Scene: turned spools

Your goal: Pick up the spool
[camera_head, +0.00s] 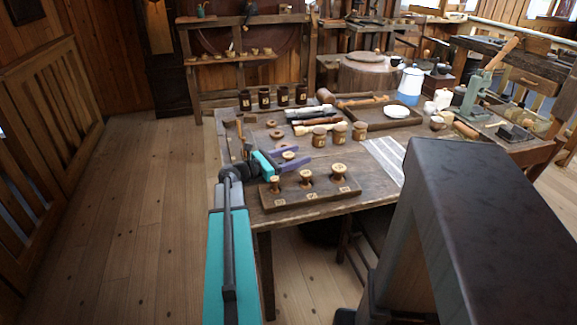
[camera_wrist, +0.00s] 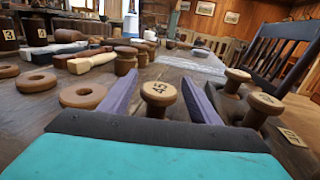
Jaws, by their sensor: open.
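A pale wooden spool (camera_head: 289,154) stands between the two purple fingers of my gripper (camera_head: 302,154), behind a dark wooden stand. In the wrist view this spool (camera_wrist: 158,92) has a round top marked 45, and dark palm edge hides its lower part. My gripper (camera_wrist: 160,77) is open, with one finger on each side of the spool and a visible gap on both sides. Three more spools, left (camera_head: 275,182), middle (camera_head: 305,176) and right (camera_head: 338,170), stand on the stand (camera_head: 318,196). Two spools (camera_wrist: 265,104) show right of my gripper in the wrist view.
Several wooden rings (camera_head: 276,134) lie behind my gripper. Dark numbered jars (camera_head: 264,99) line the back edge. A pale striped cloth (camera_head: 385,158) lies to the right. The stand lies close in front of my gripper.

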